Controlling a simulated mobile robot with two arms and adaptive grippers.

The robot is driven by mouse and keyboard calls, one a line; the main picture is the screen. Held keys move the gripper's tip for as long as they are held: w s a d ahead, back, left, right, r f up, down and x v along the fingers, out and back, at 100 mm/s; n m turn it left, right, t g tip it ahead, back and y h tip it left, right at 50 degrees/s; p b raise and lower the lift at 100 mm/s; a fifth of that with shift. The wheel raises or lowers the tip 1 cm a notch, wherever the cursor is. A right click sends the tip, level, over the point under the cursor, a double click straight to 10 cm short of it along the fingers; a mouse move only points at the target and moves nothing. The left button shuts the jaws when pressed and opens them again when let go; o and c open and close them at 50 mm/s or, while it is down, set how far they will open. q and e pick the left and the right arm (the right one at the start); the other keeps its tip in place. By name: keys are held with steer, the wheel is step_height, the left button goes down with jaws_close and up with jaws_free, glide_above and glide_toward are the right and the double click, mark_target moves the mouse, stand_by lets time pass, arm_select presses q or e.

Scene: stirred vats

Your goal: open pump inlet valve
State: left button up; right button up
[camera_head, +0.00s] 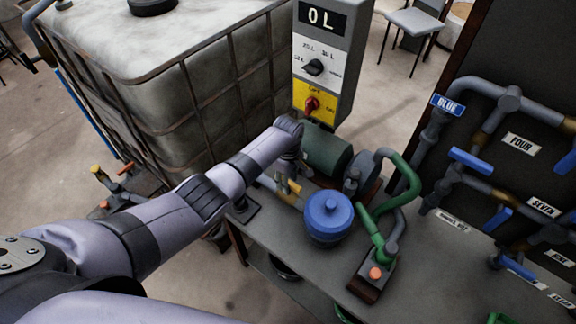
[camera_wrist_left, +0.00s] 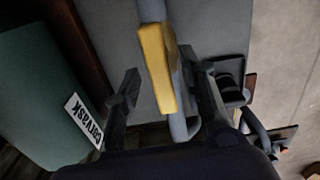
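The yellow valve handle (camera_head: 294,187) sits on the short grey pipe left of the blue-lidded pump pot (camera_head: 329,217). It shows larger in the left wrist view (camera_wrist_left: 157,68), where it runs roughly along the grey pipe (camera_wrist_left: 152,10). My left gripper (camera_head: 289,177) is over the handle, pointing down. In the left wrist view its two fingers (camera_wrist_left: 165,88) are apart, one on each side of the handle. A gap shows on the left side; contact on the right side is unclear. My right gripper is not in view.
A green motor (camera_head: 325,152) and a control box (camera_head: 328,60) reading 0 L stand behind the valve. A caged white tank (camera_head: 190,45) is at the left. Green hoses (camera_head: 405,180) and a panel of blue-handled valves (camera_head: 470,160) are at the right.

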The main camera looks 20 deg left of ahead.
arm_select(q)
step_height(320, 180, up, 10)
steer(key=shift+r, duration=0.25)
stand_by(0.5)
